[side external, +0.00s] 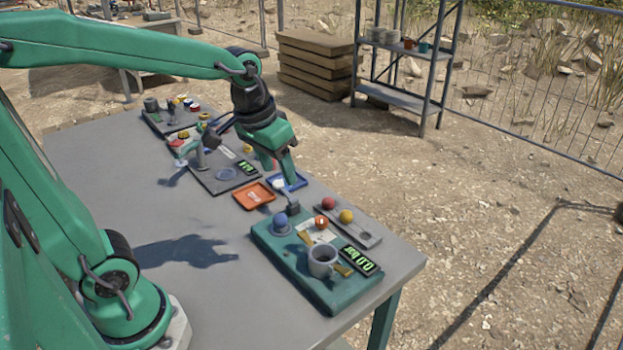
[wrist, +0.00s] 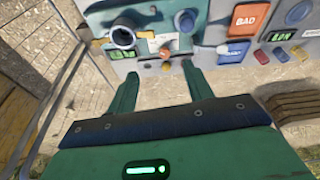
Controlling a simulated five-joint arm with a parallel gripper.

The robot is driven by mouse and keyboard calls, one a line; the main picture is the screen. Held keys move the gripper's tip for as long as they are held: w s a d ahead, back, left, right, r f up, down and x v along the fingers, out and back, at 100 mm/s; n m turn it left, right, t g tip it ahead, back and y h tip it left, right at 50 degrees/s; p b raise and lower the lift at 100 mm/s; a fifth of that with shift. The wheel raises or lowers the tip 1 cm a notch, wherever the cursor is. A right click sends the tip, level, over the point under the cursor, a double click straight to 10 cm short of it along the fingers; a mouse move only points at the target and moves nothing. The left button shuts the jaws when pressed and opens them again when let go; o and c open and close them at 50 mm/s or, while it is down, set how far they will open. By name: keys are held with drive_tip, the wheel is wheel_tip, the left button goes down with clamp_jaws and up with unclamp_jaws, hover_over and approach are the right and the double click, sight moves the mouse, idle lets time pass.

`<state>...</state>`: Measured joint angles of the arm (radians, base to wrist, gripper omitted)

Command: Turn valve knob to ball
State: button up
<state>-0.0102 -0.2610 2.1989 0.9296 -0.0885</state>
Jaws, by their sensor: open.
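Beside the card is a small orange ball or knob (side external: 321,222). I cannot tell which part is the valve knob. My gripper (side external: 281,176) is open and empty, above and behind the board. In the wrist view, my spread fingers (wrist: 160,69) frame an orange round piece (wrist: 166,66).
A green-lit display (side external: 360,260) sits at the board's right edge. An orange tray (side external: 254,195) and a blue tray (side external: 290,182) lie left of the board. A grey board (side external: 215,175) with fittings stands farther back.

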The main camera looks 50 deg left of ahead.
drive_tip(key=w+f+g, duration=0.2)
drive_tip(key=w+f, duration=0.3)
drive_tip(key=w, duration=0.2)
drive_tip(key=n+g, duration=0.1)
hover_over(322, 220)
wheel_tip(322, 220, down, 6)
drive_tip(key=shift+a, duration=0.1)
drive_tip(key=shift+f, duration=0.1)
drive_tip(key=shift+f, duration=3.8)
drive_tip(key=shift+c, duration=0.4)
drive_tip(key=c, duration=0.9)
